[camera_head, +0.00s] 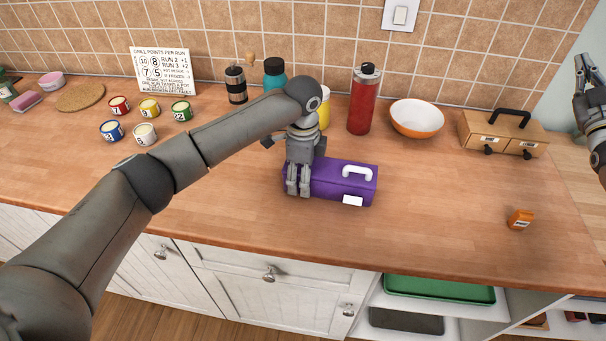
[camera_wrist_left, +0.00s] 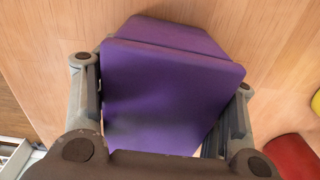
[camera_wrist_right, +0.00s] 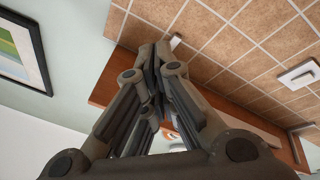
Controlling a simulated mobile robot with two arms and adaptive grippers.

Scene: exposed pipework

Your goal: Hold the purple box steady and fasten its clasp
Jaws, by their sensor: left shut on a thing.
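The purple box (camera_head: 330,178) sits on the wooden counter near its front edge, with a white handle (camera_head: 357,172). A small white piece (camera_head: 352,201), which looks like the clasp, shows low on its front; I cannot tell its exact position. My left gripper (camera_head: 299,185) is shut on the box's left end. In the left wrist view the purple box (camera_wrist_left: 165,95) fills the space between the fingers, and the clasp is hidden. My right gripper (camera_head: 582,64) is raised at the far right, away from the box. Its fingers (camera_wrist_right: 155,52) meet with nothing between them.
An orange block (camera_head: 520,219) lies right of the box. A wooden case (camera_head: 503,134) with black handle, an orange bowl (camera_head: 417,119), a red bottle (camera_head: 363,101) and a teal bottle (camera_head: 274,73) stand behind. Several small tins (camera_head: 150,107) are at left.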

